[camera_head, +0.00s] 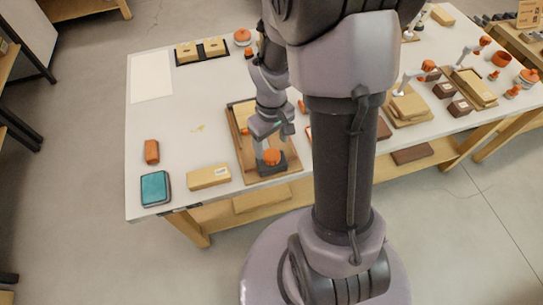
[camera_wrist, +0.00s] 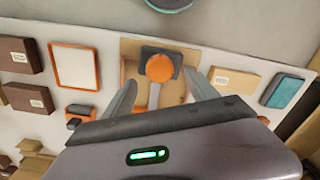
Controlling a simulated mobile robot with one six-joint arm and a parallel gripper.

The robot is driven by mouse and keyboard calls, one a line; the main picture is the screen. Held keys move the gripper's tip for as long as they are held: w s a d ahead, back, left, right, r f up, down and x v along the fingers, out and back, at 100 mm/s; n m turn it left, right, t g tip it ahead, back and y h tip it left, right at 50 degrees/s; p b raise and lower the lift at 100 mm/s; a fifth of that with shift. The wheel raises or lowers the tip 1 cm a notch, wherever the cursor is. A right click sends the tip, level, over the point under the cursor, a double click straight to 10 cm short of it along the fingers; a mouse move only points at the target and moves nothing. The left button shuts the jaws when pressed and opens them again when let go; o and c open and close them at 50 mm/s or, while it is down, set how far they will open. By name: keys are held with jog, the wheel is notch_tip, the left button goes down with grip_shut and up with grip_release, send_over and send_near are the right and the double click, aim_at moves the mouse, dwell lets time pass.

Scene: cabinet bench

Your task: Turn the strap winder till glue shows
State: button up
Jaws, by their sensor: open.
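What looks like the strap winder is a round orange knob (camera_head: 271,157) on a dark grey block, at the front end of a wooden board (camera_head: 243,163) on the white table. In the wrist view the orange knob (camera_wrist: 159,67) sits ahead of my fingertips, with a grey bar or strap running from it towards me. My gripper (camera_head: 268,138) is over the board just behind the knob, pointing down. In the wrist view my gripper (camera_wrist: 160,84) is open, one finger on each side of the bar, with nothing visibly held. I cannot make out any glue.
A tan box (camera_head: 209,177), a teal pad (camera_head: 155,188) and an orange-brown block (camera_head: 152,151) lie to the left on the table (camera_head: 180,115). An orange-framed white panel (camera_wrist: 75,66) and brown boxes (camera_wrist: 20,55) show in the wrist view. The table's left middle is mostly clear.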

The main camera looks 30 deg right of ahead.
aim_at(272, 154)
notch_tip(272, 154, down, 5)
jog(key=shift+r+b, duration=0.1)
jog(key=shift+b, duration=0.55)
jog(key=shift+c, duration=0.2)
jog(key=c, duration=1.3)
jog(key=m+b, duration=0.1)
jog(key=m, duration=0.2)
jog(key=shift+m, duration=1.3)
jog(key=o, duration=1.3)
